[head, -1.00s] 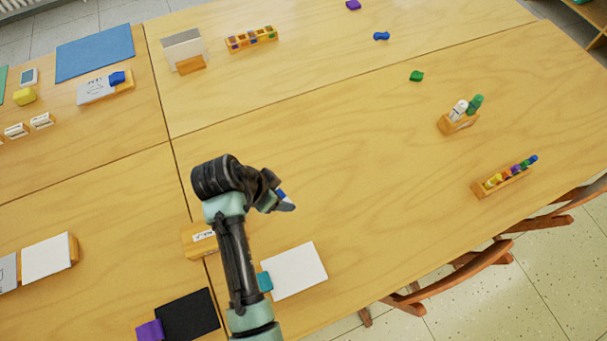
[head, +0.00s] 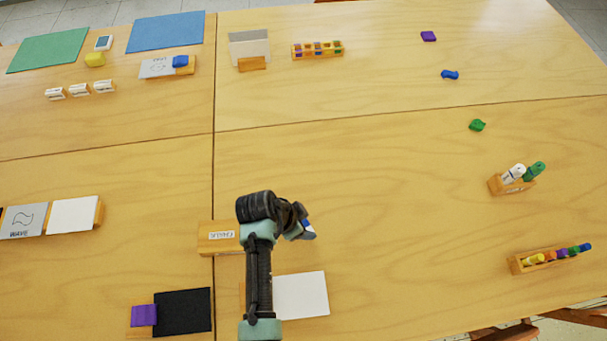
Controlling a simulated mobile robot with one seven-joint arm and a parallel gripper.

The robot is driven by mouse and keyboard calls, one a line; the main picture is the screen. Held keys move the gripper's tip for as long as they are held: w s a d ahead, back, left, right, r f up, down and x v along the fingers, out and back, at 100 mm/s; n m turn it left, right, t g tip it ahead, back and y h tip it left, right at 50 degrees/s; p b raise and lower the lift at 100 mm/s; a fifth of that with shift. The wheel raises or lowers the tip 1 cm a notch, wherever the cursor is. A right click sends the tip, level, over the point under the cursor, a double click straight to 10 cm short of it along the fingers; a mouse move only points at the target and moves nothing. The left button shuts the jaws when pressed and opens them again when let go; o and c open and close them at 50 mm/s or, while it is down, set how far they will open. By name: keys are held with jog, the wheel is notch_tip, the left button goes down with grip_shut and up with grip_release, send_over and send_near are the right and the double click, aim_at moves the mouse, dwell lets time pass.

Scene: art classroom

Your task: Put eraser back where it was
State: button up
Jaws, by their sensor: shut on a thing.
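My gripper (head: 304,230) is shut on a small blue-and-white piece, which looks like the eraser (head: 308,228). Only a bit of it shows between the dark fingers. It is held above the table, just right of the seam. A wooden holder (head: 212,246) with a white label stands left of my gripper, partly behind my arm; I cannot read its label for sure. A white card (head: 301,296) lies below my gripper in the picture.
A black pad (head: 183,312) with a purple block (head: 143,315) lies front left. Marker holders (head: 495,186) (head: 520,265) stand at right. Small green (head: 477,125), blue (head: 450,74) and purple (head: 428,36) pieces lie at the back right. The table's middle right is clear.

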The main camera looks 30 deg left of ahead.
jog(key=shift+f, duration=0.25)
jog(key=shift+f, duration=0.15)
jog(key=o, duration=1.2)
jog(key=shift+r, duration=0.2)
jog(key=p+v, duration=0.1)
jog(key=v, duration=1.1)
jog(key=shift+d+r, duration=0.1)
jog(key=shift+w, duration=0.1)
